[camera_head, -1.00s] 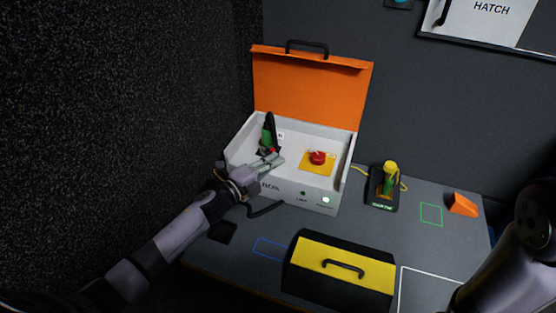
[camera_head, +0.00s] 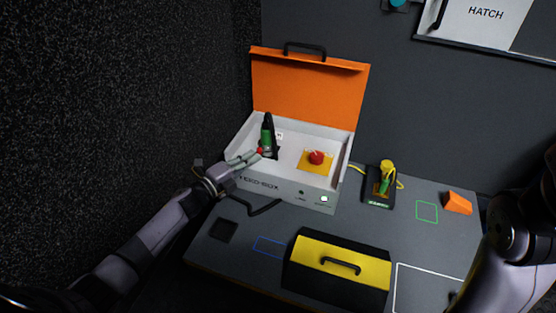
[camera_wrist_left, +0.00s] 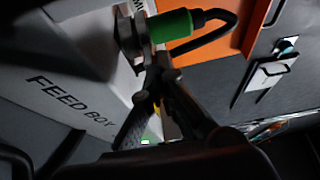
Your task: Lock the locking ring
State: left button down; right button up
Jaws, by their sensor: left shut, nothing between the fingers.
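A connector with a green ring (camera_head: 266,137) and a black upper part stands in the left of the open white feed box (camera_head: 290,192). In the left wrist view the green ring (camera_wrist_left: 173,25) shows close up at the top, with a black cable curving from it. My left gripper (camera_head: 257,155) reaches over the box's front wall, fingertips just below and left of the ring. Its dark fingers (camera_wrist_left: 160,75) are shut and empty, below the ring in the wrist view. Touch cannot be told. A small red spot shows by the fingertips. The right gripper is not clearly visible.
A red button (camera_head: 316,157) on a yellow plate sits in the box, under the raised orange lid (camera_head: 308,88). A yellow-and-black toolbox (camera_head: 341,265) stands in front. A black holder with a yellow-green plug (camera_head: 384,185) and an orange wedge (camera_head: 458,202) stand to the right.

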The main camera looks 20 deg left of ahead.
pick_arm(q)
jog(key=shift+a, duration=0.3)
dwell(0.5)
